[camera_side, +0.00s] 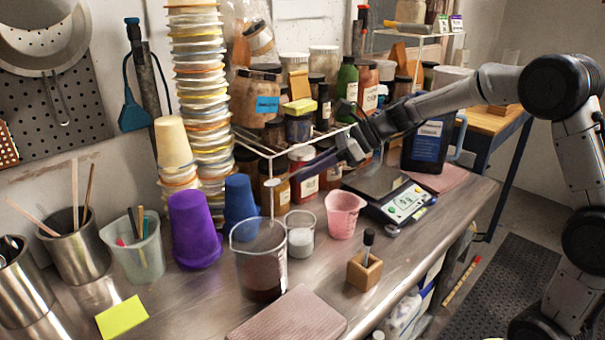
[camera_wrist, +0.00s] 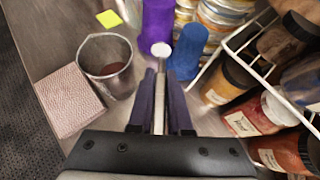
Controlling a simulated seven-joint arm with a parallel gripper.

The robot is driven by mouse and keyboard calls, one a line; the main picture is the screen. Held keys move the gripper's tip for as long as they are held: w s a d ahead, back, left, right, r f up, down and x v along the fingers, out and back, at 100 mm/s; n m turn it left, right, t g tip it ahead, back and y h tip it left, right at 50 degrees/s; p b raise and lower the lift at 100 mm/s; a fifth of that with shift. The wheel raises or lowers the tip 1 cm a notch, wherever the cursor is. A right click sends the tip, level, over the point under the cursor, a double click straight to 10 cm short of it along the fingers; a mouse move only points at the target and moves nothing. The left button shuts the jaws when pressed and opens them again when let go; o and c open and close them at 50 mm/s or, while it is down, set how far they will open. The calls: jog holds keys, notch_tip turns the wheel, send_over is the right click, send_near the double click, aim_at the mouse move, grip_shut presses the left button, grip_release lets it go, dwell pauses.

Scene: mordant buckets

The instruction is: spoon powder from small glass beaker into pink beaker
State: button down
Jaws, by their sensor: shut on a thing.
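The small glass beaker (camera_side: 301,222) stands upright on the steel bench with white powder (camera_side: 301,240) in it. The pink beaker (camera_side: 343,212) stands just right of it. My gripper (camera_side: 296,175) is above and behind both beakers, pointing left. In the wrist view my gripper (camera_wrist: 160,105) is shut on the spoon (camera_wrist: 160,72), whose pale round end (camera_wrist: 161,50) extends past the fingertips. The round end also shows near the fingertips in the side view (camera_side: 272,183). I cannot tell whether it carries powder. Neither task beaker can be made out in the wrist view.
A large glass beaker (camera_side: 259,262) with dark liquid stands left of the small beaker. Purple (camera_side: 194,230) and blue (camera_side: 239,200) cups stand behind it. A wire rack of jars (camera_side: 303,165) is behind. A scale (camera_side: 392,202) and wooden block (camera_side: 364,271) are right.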

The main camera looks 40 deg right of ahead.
jog(key=shift+s+f, duration=0.1)
jog(key=shift+f, duration=0.25)
jog(key=s+d+f+m+t, duration=0.1)
jog(key=s+d+f+m, duration=0.1)
jog(key=d+m, duration=0.5)
jog(key=s+d+f+m+t+y, duration=0.1)
jog(key=s+d+f+m+t, duration=0.1)
jog(key=s+d+m, duration=0.3)
jog(key=d+f+m, duration=0.1)
jog(key=d+m, duration=0.2)
jog(key=m, duration=0.4)
jog(key=shift+s+d, duration=0.15)
jog(key=shift+s, duration=0.15)
jog(key=shift+r, duration=0.1)
dwell(0.6)
jog(key=shift+r, duration=2.45)
